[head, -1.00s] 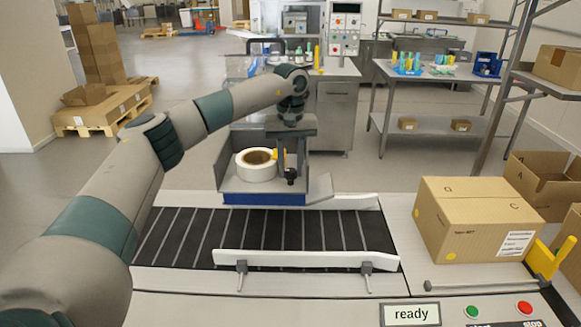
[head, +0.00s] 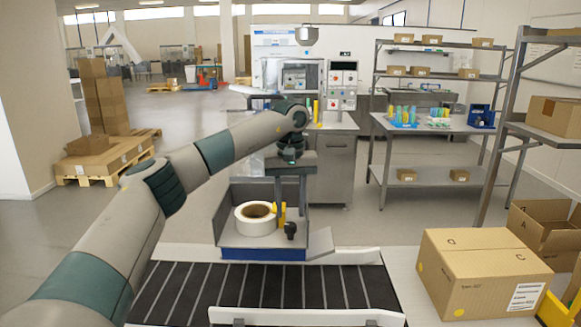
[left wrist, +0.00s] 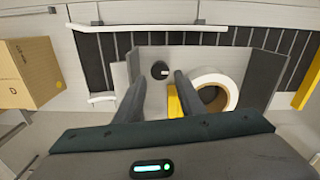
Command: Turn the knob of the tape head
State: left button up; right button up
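The tape head is a grey open housing with a blue base (head: 262,254) at the far side of the conveyor. A white tape roll with a brown core (head: 255,219) and a yellow part (head: 278,214) sit in it. The black knob (head: 290,231) is at its right; it also shows in the left wrist view (left wrist: 160,69) with a small white mark. My left gripper (head: 290,207) points down above the knob, fingers apart and empty. In the left wrist view, the knob appears between and just beyond the fingertips (left wrist: 159,78), with no contact visible. My right gripper is not shown.
The dark roller conveyor (head: 180,290) with white guide rails (head: 300,316) runs in front. A closed cardboard box (head: 480,270) stands at the right on the counter. Open boxes, shelves and a steel bench (head: 425,185) are behind.

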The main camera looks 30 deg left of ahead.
pick_arm(q)
notch_tip(320, 180, up, 6)
jog(key=f+b, duration=0.1)
notch_tip(320, 180, up, 6)
jog(key=r, duration=0.1)
send_over(291, 224)
jog(key=shift+r, duration=0.55)
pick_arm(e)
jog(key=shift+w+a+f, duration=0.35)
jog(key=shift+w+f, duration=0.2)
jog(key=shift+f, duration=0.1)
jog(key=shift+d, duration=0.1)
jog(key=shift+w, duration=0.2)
